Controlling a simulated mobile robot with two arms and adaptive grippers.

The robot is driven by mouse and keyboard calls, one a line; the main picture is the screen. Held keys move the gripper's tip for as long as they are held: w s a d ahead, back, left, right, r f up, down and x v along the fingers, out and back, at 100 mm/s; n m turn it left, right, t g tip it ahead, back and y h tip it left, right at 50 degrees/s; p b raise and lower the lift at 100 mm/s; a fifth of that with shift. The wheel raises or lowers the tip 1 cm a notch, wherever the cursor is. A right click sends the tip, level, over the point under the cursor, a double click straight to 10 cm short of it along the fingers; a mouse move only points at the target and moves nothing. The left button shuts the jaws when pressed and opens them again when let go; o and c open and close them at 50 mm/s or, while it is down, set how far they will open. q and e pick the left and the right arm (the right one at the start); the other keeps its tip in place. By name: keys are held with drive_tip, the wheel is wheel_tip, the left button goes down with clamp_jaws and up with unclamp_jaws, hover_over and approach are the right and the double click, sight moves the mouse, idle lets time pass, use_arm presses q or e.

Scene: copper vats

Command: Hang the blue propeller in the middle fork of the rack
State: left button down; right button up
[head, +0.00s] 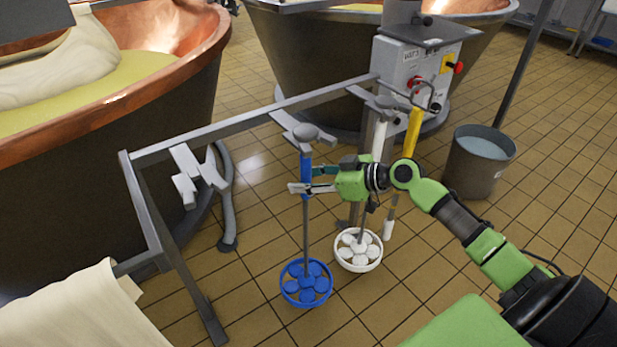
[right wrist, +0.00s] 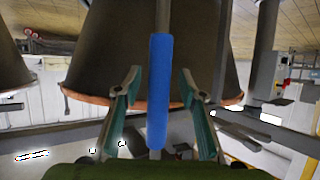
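The blue propeller (head: 306,283) is upright, with its blue disc head low over the floor and its blue grip (head: 306,160) up at the rack (head: 250,119). Its grey top knob sits at the middle fork (head: 290,124), and the shaft appears to hang there. My right gripper (head: 306,180) is around the blue grip. In the right wrist view the fingers stand open on both sides of the blue grip (right wrist: 160,90), with a gap on each side. The left fork (head: 198,172) is empty. My left gripper is not in view.
A white propeller (head: 358,250) hangs at the right fork, close beside the blue one. A yellow-handled tool (head: 413,132) is by the control box (head: 405,65). A grey bucket (head: 478,165) stands at right. Copper vats (head: 185,90) stand behind. A cream cloth (head: 75,310) is at lower left.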

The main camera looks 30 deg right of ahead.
drive_tip(key=v, duration=1.2)
drive_tip(key=shift+r, duration=0.2)
